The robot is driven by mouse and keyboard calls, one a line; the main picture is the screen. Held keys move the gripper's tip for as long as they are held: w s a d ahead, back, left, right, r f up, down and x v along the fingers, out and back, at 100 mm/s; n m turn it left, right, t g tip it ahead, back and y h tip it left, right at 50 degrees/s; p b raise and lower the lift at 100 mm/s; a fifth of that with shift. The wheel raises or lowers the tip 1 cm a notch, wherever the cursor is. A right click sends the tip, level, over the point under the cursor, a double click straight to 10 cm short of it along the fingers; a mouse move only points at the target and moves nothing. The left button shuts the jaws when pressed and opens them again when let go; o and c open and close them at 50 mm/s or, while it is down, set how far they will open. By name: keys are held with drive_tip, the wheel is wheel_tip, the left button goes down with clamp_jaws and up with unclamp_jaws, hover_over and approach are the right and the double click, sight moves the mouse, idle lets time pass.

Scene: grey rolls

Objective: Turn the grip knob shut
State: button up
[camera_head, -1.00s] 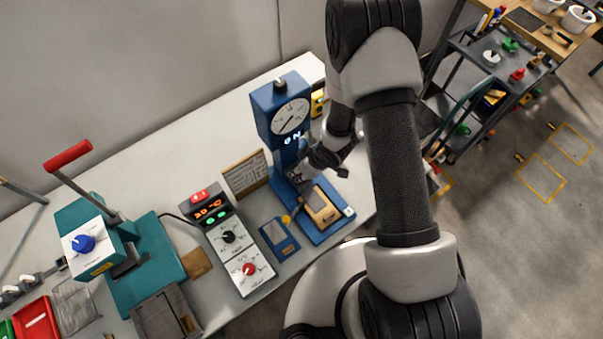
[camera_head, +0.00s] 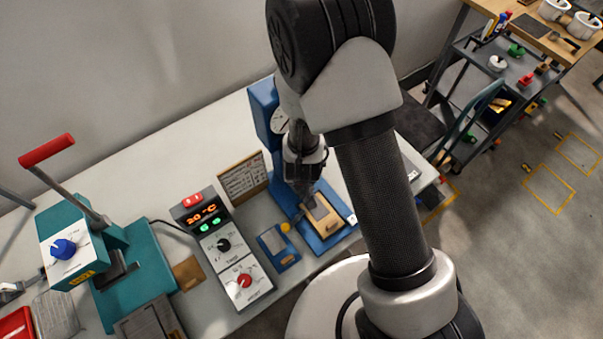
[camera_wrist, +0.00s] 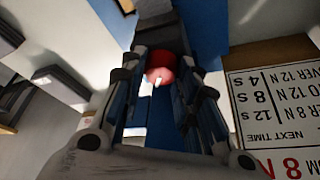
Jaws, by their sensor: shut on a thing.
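A red knob (camera_wrist: 161,66) with a white mark shows between the two fingers of my gripper (camera_wrist: 163,85) in the wrist view. It sits by the blue tester stand (camera_head: 262,100), and I take it for the grip knob. My gripper is shut on it. In the head view my gripper (camera_head: 303,190) points down in front of the stand's column, and the knob is hidden behind it. The stand's dial (camera_head: 279,118) is partly covered by my arm. No label on the knob can be read.
A sign board (camera_head: 242,178) stands just left of the stand and shows upside down in the wrist view (camera_wrist: 275,100). A tan block (camera_head: 325,214) lies on the stand's base. A control box (camera_head: 228,250) and a teal press (camera_head: 120,245) are further left.

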drive_tip(key=shift+a+m+h+p, duration=0.1)
drive_tip(key=shift+m+h+p, duration=0.3)
drive_tip(key=shift+m+p, duration=0.7)
drive_tip(key=o, duration=0.8)
drive_tip(key=v, duration=1.2)
